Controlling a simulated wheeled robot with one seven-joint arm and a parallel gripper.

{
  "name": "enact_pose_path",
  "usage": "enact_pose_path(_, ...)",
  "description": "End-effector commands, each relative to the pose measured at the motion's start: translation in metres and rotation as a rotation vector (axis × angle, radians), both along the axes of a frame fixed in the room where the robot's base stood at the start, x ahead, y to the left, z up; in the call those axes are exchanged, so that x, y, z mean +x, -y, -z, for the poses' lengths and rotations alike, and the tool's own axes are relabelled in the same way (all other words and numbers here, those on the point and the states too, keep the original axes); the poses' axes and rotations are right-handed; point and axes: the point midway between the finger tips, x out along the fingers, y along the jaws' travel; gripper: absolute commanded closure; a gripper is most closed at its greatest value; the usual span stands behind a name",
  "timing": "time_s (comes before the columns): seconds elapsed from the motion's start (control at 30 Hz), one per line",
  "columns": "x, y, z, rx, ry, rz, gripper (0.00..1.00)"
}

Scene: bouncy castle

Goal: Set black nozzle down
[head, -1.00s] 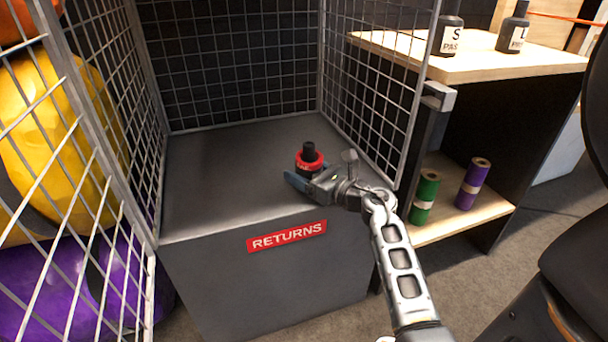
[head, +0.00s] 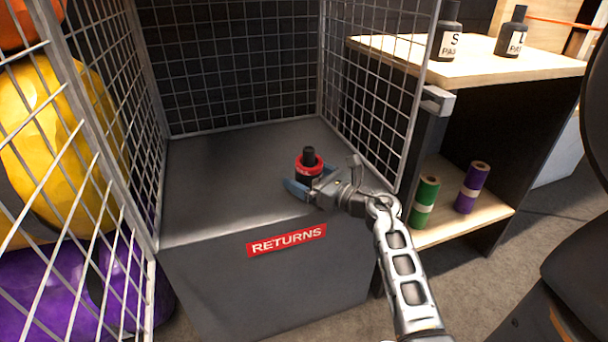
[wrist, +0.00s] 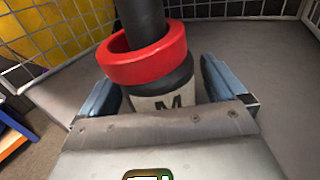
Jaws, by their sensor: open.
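The black nozzle (head: 309,157) stands upright on the dark grey top of the returns box (head: 215,190), near its front right part. It has a red ring around it and a pale label with an M, seen in the wrist view (wrist: 165,85). My gripper (head: 303,183) is open, with its blue fingers on either side of the nozzle's lower body. In the wrist view a gap shows between the nozzle and the right finger; the left finger is close to it. The nozzle's base is hidden behind my gripper's palm.
Wire mesh panels (head: 372,75) enclose the box top at the left, back and right. A red RETURNS sign (head: 287,240) is on the front. A wooden shelf (head: 470,60) at the right holds black bottles above, green and purple rolls below. The box top left of the nozzle is clear.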

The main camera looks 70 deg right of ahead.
Motion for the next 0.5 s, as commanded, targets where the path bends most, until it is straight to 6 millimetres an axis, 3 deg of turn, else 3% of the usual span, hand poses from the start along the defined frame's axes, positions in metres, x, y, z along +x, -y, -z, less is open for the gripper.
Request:
enact_pose_path(0.3,-0.060,-0.023,0.000,0.002,-0.002,-0.001,0.02)
enact_pose_path(0.5,-0.090,-0.033,0.000,0.001,-0.002,-0.001,0.02)
